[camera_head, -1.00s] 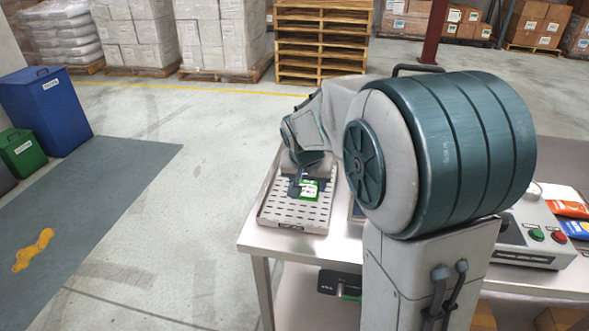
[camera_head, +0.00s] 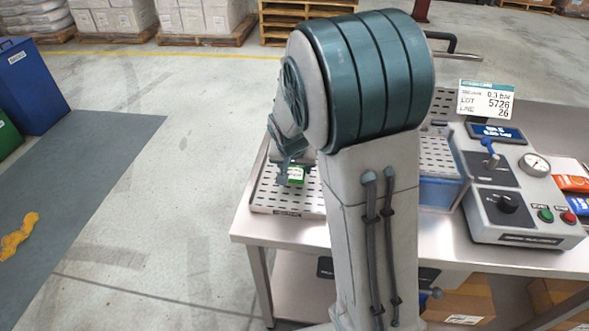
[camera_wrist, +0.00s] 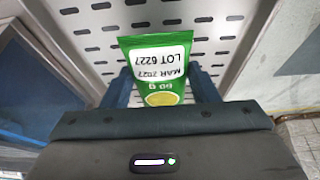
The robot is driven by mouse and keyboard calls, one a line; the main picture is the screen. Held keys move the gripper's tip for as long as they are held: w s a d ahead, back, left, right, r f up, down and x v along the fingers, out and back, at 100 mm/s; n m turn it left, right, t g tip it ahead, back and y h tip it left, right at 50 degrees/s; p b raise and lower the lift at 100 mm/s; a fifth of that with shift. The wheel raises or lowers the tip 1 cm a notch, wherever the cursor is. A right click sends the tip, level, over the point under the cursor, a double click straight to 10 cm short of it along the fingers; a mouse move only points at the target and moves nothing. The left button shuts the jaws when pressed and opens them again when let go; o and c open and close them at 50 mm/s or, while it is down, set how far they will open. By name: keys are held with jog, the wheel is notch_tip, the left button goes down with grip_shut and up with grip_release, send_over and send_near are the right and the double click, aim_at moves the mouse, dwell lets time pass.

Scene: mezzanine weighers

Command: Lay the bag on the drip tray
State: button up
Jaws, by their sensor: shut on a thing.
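The green bag (camera_head: 296,174) has a white printed label, reading LOT 6227 in the wrist view (camera_wrist: 158,65). My gripper (camera_head: 288,168) is shut on it. In the wrist view the two blue fingers (camera_wrist: 160,92) stand either side of the bag's lower part. The drip tray (camera_head: 262,200) is a pale perforated tray at the table's left end; its slotted surface also fills much of the wrist view (camera_wrist: 225,40). The bag is over the tray. I cannot tell whether it touches the surface. My arm hides the tray's right part.
Right of my arm are a blue bin with a slotted top (camera_head: 437,190) and a control box (camera_head: 520,195) with a gauge and buttons. A sign (camera_head: 487,98) stands behind them. Orange and blue packets (camera_head: 573,184) lie at the right edge.

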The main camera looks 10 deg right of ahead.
jog(key=shift+f, duration=0.75)
jog(key=shift+f, duration=0.25)
jog(key=o, duration=1)
jog(key=shift+r, duration=0.1)
